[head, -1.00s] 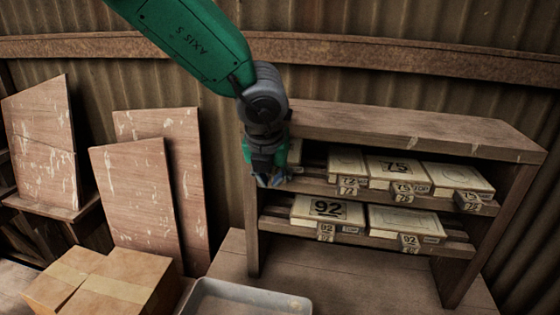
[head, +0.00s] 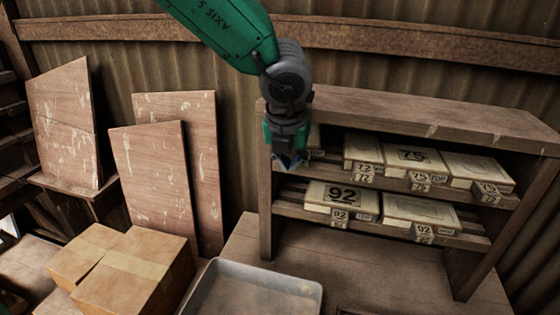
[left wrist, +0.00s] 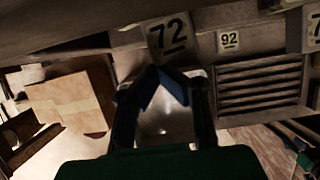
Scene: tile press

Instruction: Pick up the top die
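Several flat pale dies lie on two shelf levels in the head view. On the upper level are a die by the 72 tags (head: 362,149), the 75 die (head: 412,157) and a right-hand die (head: 478,171). On the lower level are the 92 die (head: 341,196) and another die (head: 420,210). Small TOP labels show on some fronts. My left gripper (head: 291,163) hangs at the rack's left end, level with the upper shelf. In the left wrist view its blue fingertips (left wrist: 159,70) meet, with nothing between them. A 72 block (left wrist: 170,35) is just beyond. My right gripper is out of view.
The wooden rack (head: 400,106) has a left post and a top board close to my left gripper. A grey tray (head: 312,290) stands below on the left. Cardboard boxes (head: 135,275) and leaning boards (head: 150,175) are farther left. The bench before the rack is partly clear.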

